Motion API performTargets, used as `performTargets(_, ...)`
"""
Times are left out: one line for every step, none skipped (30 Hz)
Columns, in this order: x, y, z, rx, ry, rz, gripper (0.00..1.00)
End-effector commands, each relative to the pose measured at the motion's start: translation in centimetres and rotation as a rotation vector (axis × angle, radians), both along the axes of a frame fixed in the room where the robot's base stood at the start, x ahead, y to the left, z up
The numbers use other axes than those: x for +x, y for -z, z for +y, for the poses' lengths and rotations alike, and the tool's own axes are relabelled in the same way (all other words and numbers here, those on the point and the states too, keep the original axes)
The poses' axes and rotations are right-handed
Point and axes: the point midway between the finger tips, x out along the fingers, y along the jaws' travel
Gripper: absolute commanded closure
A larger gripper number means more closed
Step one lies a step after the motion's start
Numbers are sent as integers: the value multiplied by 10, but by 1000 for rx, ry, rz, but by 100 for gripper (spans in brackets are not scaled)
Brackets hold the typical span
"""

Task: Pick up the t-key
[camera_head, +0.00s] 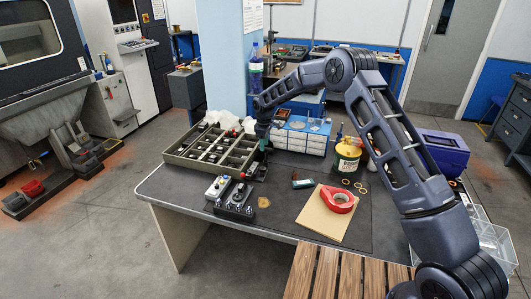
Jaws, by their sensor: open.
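I cannot pick out the t-key with certainty at this size. Small dark parts (257,172) lie on the dark bench mat beside the tray's right front corner, and the t-key may be among them or hidden behind my gripper. My gripper (264,144) points down above the bench, by the right edge of the divided tray (183,158). It is open, and I see nothing held in it. Its fingertips are small and partly merge with the things behind them.
A dark fixture (235,200) and a white-topped block (217,187) stand at the bench's left front. A yellow-green can (347,158), blue-white drawers (300,141) and a blue case (442,150) stand farther back. Bare mat (280,215) lies in front.

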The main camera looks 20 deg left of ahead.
Motion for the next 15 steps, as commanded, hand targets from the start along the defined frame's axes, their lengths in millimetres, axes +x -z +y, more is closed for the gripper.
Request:
performTargets(0, 2, 0, 0, 0, 0, 56)
performTargets(1, 3, -1, 0, 0, 0, 56)
performTargets(1, 6, -1, -1, 0, 0, 56)
performTargets(1, 9, -2, -1, 0, 1, 56)
performTargets(2, 12, -3, -1, 0, 1, 56)
performTargets(3, 17, -3, -1, 0, 1, 56)
performTargets(4, 21, -4, -1, 0, 0, 56)
performTargets(4, 25, -5, -1, -1, 1, 56)
performTargets(5, 31, -6, -1, 0, 1, 56)
performTargets(5, 35, -6, -1, -1, 2, 56)
performTargets(5, 39, -5, -1, -1, 2, 56)
performTargets(5, 44, -5, 0, -1, 1, 56)
performTargets(5, 46, -5, 1, 0, 0, 56)
performTargets(5, 48, -5, 1, 0, 0, 56)
performTargets(5, 50, -5, 1, 0, 0, 56)
